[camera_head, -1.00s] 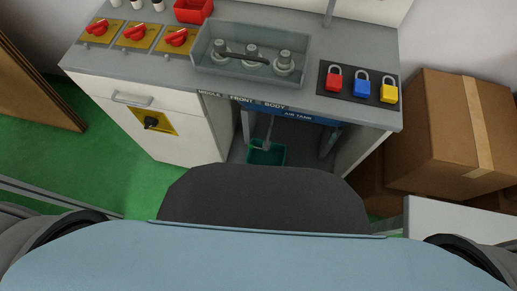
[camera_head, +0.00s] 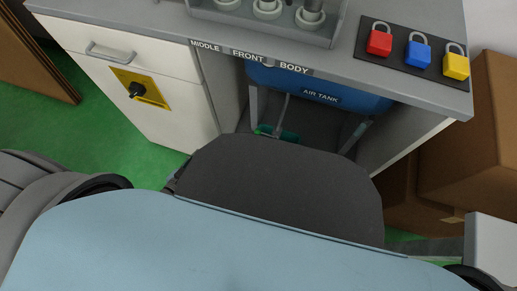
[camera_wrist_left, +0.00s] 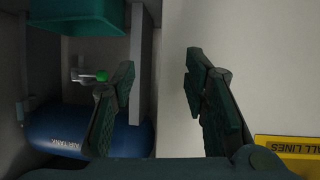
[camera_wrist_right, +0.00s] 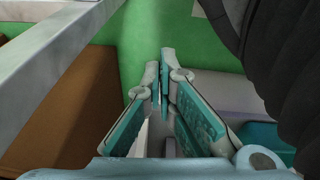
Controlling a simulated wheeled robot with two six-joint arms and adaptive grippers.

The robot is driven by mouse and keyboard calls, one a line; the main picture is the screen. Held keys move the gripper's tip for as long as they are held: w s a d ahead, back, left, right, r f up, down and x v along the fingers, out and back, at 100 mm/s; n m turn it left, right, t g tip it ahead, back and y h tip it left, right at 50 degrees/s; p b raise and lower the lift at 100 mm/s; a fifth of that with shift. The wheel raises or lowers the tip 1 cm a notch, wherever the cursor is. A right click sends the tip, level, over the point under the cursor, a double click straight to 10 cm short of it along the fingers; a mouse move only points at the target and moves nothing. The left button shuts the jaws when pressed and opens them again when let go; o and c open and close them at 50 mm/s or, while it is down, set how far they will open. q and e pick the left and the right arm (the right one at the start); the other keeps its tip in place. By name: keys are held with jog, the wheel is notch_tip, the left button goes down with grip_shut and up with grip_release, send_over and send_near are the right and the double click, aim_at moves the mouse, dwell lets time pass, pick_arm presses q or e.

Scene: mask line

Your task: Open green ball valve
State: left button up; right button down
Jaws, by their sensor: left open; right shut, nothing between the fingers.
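In the left wrist view a small green valve handle (camera_wrist_left: 102,76) sits on a short metal pipe fitting (camera_wrist_left: 84,76) near the blue air tank (camera_wrist_left: 95,135). My left gripper (camera_wrist_left: 159,62) is open and empty. Its left finger shows just right of the green handle in the picture; I cannot tell the depth between them. In the head view the air tank (camera_head: 320,97) is under the bench, and a small green bit (camera_head: 263,130) shows below it, mostly hidden by my body. My right gripper (camera_wrist_right: 164,62) is shut and empty. Neither gripper shows in the head view.
A teal bin (camera_wrist_left: 75,14) lies close to the fitting. A white cabinet (camera_head: 170,95) with a black knob on a yellow plate (camera_head: 139,88) borders the opening. Red, blue and yellow padlocks (camera_head: 417,51) lie on the bench (camera_head: 345,55). Cardboard boxes (camera_head: 480,130) stand right.

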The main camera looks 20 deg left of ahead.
notch_tip(320, 180, down, 4)
jog(key=w+f+b, duration=0.1)
jog(key=w+b, duration=0.2)
jog(key=b, duration=0.1)
pick_arm(q)
jog(key=w+d+m+h+b, duration=0.1)
jog(key=w+d+h, duration=0.1)
jog(key=w+d, duration=0.2)
jog(key=w+d+m+t+h+b, duration=0.1)
jog(key=w+d+h+b, duration=0.1)
jog(key=w+d, duration=0.3)
jog(key=w+d+m+t+h+b, duration=0.1)
jog(key=w+d+h+b, duration=0.1)
jog(key=w+d+h, duration=0.2)
jog(key=shift+w+d+r, duration=0.15)
jog(key=shift+d, duration=0.25)
jog(key=shift+w+d+r, duration=0.1)
jog(key=shift+w+d, duration=0.15)
jog(key=shift+w, duration=0.05)
pick_arm(e)
notch_tip(320, 180, up, 8)
jog(key=a, duration=0.1)
jog(key=shift+w+a+f+n, duration=0.25)
jog(key=shift+w+a+n, duration=0.05)
jog(key=shift+w+a, duration=0.15)
pick_arm(q)
grip_shut()
